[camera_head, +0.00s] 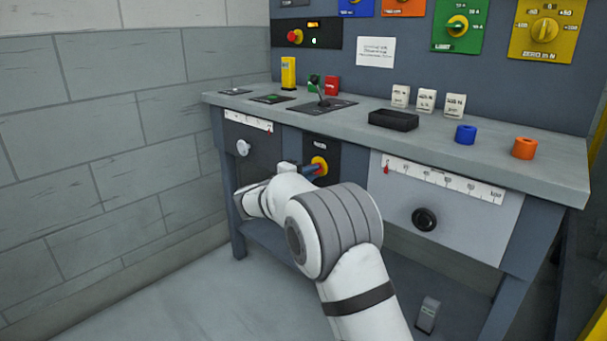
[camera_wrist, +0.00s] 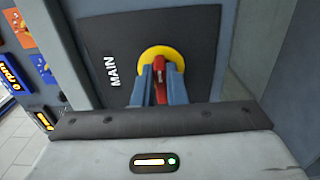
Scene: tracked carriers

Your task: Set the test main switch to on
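The main switch has a red handle on a round yellow plate (camera_wrist: 153,54), on a dark panel (camera_wrist: 195,32) lettered MAIN. In the head view its yellow plate (camera_head: 320,166) shows on the front of the bench, under the worktop. My gripper (camera_wrist: 160,78) is at the switch, with one blue-grey finger on each side of the red handle (camera_wrist: 160,82). The fingers look closed against the handle, with no clear gap. The handle's on and off marks cannot be read.
A white knob (camera_head: 243,147) and a black knob (camera_head: 425,219) flank the switch. The floor left is clear.

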